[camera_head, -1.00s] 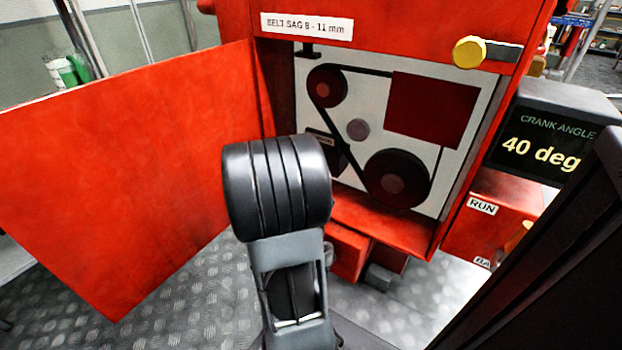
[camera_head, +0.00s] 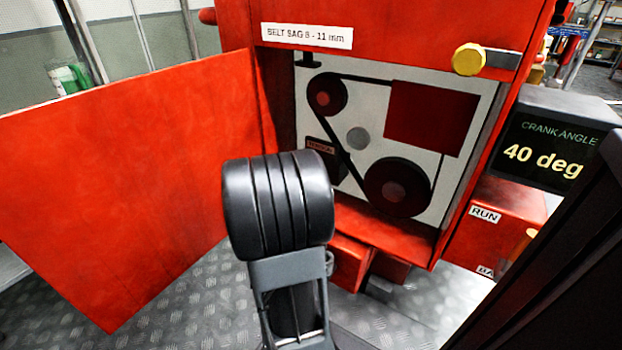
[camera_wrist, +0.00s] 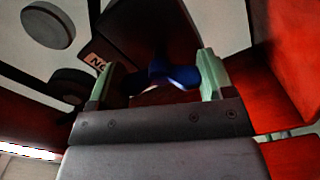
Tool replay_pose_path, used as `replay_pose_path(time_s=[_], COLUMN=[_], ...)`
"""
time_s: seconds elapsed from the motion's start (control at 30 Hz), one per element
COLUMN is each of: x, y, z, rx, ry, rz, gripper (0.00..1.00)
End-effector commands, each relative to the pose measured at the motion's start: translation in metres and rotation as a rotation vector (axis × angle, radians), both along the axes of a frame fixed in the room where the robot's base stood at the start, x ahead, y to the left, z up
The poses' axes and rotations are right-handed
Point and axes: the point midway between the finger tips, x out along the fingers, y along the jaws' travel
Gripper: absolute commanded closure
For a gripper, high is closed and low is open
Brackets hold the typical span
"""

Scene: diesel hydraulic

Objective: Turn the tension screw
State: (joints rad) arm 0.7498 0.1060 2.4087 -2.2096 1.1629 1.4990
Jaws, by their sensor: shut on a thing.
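In the wrist view, my gripper (camera_wrist: 157,72) has its two pale green fingers on either side of a blue knob (camera_wrist: 175,76), apparently the tension screw's head. It is shut on this knob, though the exact contact is hard to see in the dark. A dark block (camera_wrist: 140,28) lies just beyond, with part of the tension label (camera_wrist: 97,62) beside it. In the head view, the tension label (camera_head: 320,147) shows left of the belt, above my black wrist link. My gripper and the screw are hidden behind that link there.
The open red door (camera_head: 120,190) stands at left. The belt recess holds an upper pulley (camera_head: 327,93), a larger lower pulley (camera_head: 397,187) and a grey disc (camera_head: 358,138). A yellow knob (camera_head: 468,59) is at upper right. The crank display (camera_head: 545,150) reads 40 deg.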

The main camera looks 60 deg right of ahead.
Motion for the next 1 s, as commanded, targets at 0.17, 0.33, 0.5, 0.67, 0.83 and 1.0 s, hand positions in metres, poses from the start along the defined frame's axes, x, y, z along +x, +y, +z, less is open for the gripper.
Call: replay_pose_path(time_s=[0.17,0.33,0.5,0.67,0.83,1.0], x=[-0.0003,-0.0003,-0.0004,-0.0002,-0.0001,0.0001], y=[0.0001,0.0001,0.0001,0.0000,0.0000,0.0018], z=[-0.0010,-0.0010,-0.0009,-0.0005,-0.0003,0.0000], rx=[0.003,0.003,0.003,0.001,0.000,0.000], ry=[-0.009,-0.009,-0.008,-0.008,-0.008,-0.008], rz=[-0.001,-0.001,-0.001,-0.001,0.000,0.000], gripper=[0.49,0.49,0.21,0.06,0.00,0.00])
